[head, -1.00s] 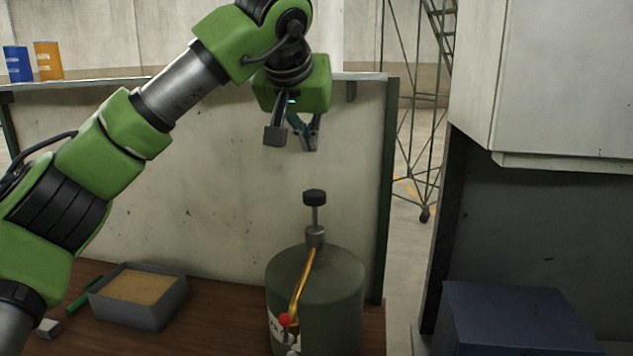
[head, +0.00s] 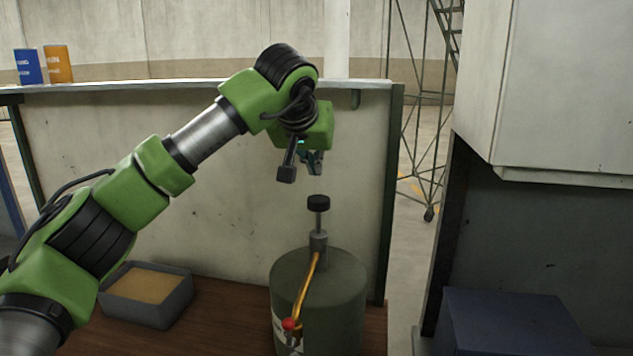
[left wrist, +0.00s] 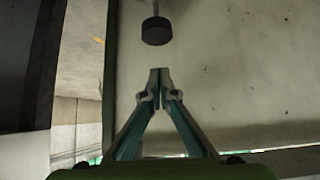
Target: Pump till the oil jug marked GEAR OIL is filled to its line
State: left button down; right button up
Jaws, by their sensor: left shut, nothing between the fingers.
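A green drum (head: 335,285) stands on the wooden bench, with a hand pump on its top. The pump has a black knob (head: 318,202) on a thin rod, raised above its collar, and a brass spout (head: 308,288) with a red tip. My left gripper (head: 316,172) is shut and empty, above the pump knob and apart from it. In the left wrist view my closed fingertips (left wrist: 159,72) point toward the black knob (left wrist: 156,31). No oil jug marked GEAR OIL shows clearly; the area below the spout is cut off by the frame. My right gripper is out of view.
A grey tray (head: 148,304) of tan material sits on the bench at left. A blue can (head: 28,66) and an orange can (head: 58,63) stand on the ledge behind. A dark blue box (head: 510,325) and a pale cabinet (head: 570,90) are at right.

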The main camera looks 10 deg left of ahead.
aim_at(316, 211)
pick_arm(q)
jog(key=f, duration=0.1)
jog(key=w+f+p, duration=0.1)
jog(key=w+f, duration=0.1)
jog(key=f, duration=0.1)
jog(key=shift+s+f+p, duration=0.2)
jog(key=shift+f+p, duration=0.25)
jog(key=shift+f, duration=0.45)
notch_tip(316, 211, down, 5)
jog(key=b, duration=0.3)
jog(key=shift+f, duration=0.35)
jog(key=shift+f+b, duration=0.2)
jog(key=shift+b, duration=0.1)
jog(key=shift+s, duration=0.1)
jog(key=v, duration=1.2)
jog(key=shift+r, duration=0.35)
